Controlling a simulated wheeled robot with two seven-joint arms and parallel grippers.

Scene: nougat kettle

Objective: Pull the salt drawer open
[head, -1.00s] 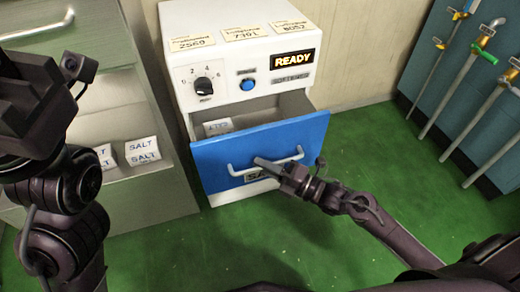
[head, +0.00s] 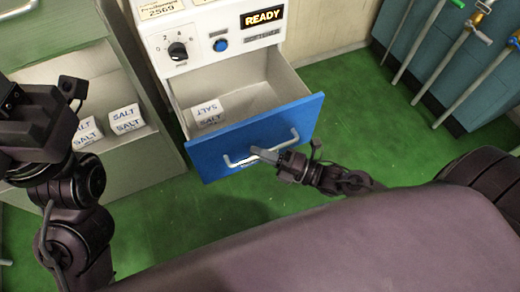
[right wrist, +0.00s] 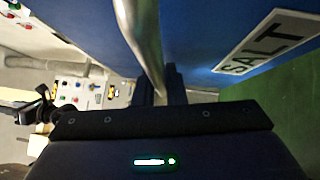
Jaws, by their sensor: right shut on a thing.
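The salt drawer (head: 210,150) has a blue front and stands well out of the white machine (head: 185,25). Its grey inside shows, with a white block marked SALT (head: 207,112) lying in it. My right gripper (head: 264,154) is shut on the drawer's metal bar handle (head: 290,140). In the right wrist view the handle (right wrist: 140,35) runs down between the fingers (right wrist: 158,88), beside the SALT label (right wrist: 268,42) on the blue front. My left gripper (head: 25,110) is at the left, away from the drawer; its fingertips are not clear.
A shelf unit (head: 150,165) at the left holds several SALT blocks (head: 125,118). A teal cabinet (head: 430,60) with pipes stands at the far right. My own dark body fills the bottom. Green floor (head: 345,95) is free right of the drawer.

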